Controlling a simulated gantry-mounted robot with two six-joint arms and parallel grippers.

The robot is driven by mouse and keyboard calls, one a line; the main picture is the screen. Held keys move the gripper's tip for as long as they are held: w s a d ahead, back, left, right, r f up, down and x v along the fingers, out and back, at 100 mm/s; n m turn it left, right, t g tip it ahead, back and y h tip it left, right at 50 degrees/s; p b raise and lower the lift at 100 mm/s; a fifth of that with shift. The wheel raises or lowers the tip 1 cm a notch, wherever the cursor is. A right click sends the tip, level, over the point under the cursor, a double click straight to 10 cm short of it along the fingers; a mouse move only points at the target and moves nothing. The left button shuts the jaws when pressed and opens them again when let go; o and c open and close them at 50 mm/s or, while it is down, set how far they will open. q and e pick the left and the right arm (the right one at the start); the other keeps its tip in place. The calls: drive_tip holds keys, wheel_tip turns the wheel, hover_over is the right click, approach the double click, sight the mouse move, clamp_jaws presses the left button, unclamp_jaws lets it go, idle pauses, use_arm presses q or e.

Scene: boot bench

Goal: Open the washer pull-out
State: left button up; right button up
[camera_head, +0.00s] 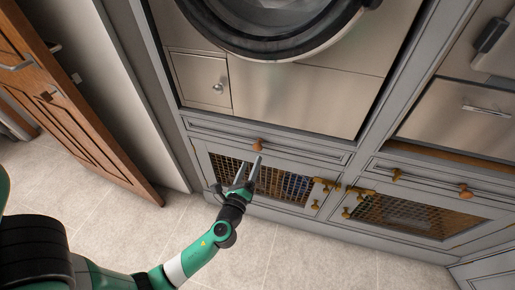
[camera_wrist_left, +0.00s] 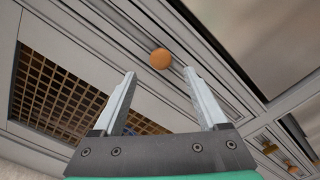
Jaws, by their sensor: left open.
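The washer pull-out (camera_head: 300,149) is a narrow grey panel below the washer, and it looks shut. Its round wooden knob (camera_head: 258,145) shows near the panel's middle. In the left wrist view the orange-brown knob (camera_wrist_left: 160,58) lies just beyond the fingertips, centred between them. My left gripper (camera_head: 249,162) is open and empty, just below the knob and in front of the grille door. Its two pale fingers (camera_wrist_left: 159,74) stand apart in the left wrist view, with no contact on the knob to be seen. My right gripper is out of view.
The washer (camera_head: 270,45) with its round door sits above the pull-out. Below are grille doors (camera_head: 285,186) (camera_head: 410,216) with brass-coloured fittings. A brown wooden door (camera_head: 75,110) stands open at left. The tiled floor (camera_head: 300,255) in front is clear.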

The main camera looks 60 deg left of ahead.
sight(257, 149)
use_arm(q)
drive_tip(key=x, duration=0.8)
drive_tip(key=shift+w+a+b, duration=0.15)
drive_tip(key=shift+w+b, duration=0.1)
drive_tip(key=shift+b, duration=0.15)
drive_tip(key=shift+c, duration=0.3)
clamp_jaws()
idle(0.5)
